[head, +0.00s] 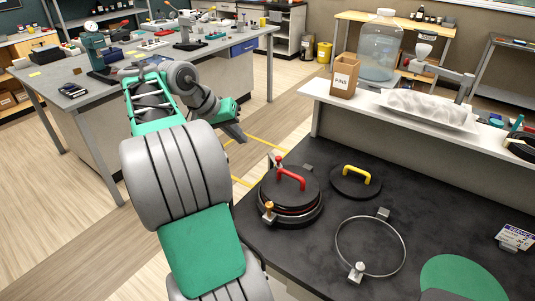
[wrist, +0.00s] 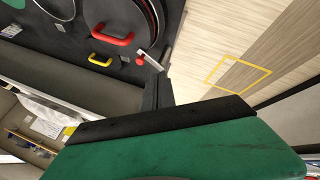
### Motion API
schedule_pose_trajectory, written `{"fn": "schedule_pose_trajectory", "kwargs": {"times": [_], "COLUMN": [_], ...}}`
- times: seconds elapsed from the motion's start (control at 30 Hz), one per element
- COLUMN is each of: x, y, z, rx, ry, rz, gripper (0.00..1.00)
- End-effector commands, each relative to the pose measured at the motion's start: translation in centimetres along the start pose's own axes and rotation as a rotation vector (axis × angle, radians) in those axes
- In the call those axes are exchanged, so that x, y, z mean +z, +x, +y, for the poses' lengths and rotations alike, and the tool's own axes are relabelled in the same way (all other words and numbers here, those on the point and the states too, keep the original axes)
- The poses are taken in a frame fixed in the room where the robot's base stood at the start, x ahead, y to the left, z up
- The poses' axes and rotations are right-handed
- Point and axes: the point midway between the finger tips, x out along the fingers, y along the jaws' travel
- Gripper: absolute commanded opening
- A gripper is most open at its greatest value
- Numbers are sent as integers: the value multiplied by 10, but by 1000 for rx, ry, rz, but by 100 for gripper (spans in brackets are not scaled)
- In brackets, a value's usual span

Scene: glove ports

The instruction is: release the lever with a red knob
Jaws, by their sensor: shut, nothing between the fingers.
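The red knob (head: 278,159) tops a short lever at the back edge of a round black port cover with a red handle (head: 291,178). In the wrist view the red knob (wrist: 139,61) sits beside that cover's rim, near the bench edge. My gripper (head: 241,137) is up and left of the knob in the head view, out beyond the bench edge, apart from the lever. It is shut and empty. In the wrist view my gripper's dark fingers (wrist: 157,91) point toward the knob without visible contact. The lever's lower part is mostly hidden by the cover.
An orange-knobbed lever (head: 268,207) stands at the cover's front. A loose black lid with a yellow handle (head: 356,175) lies to the right. An open metal ring (head: 370,246) has a white-knobbed clamp. A raised white shelf (head: 400,112) runs behind. Floor left of the bench is free.

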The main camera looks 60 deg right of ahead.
Motion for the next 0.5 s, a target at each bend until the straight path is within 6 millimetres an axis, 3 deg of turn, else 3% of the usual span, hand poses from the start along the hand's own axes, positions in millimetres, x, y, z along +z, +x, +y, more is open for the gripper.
{"fn": "schedule_pose_trajectory", "kwargs": {"times": [0.4,0.5], "x": [2,2], "y": [90,99], "z": [0,15], "rx": [2,0], "ry": [-1,3], "rz": [-4,-2], "gripper": [0,0]}}
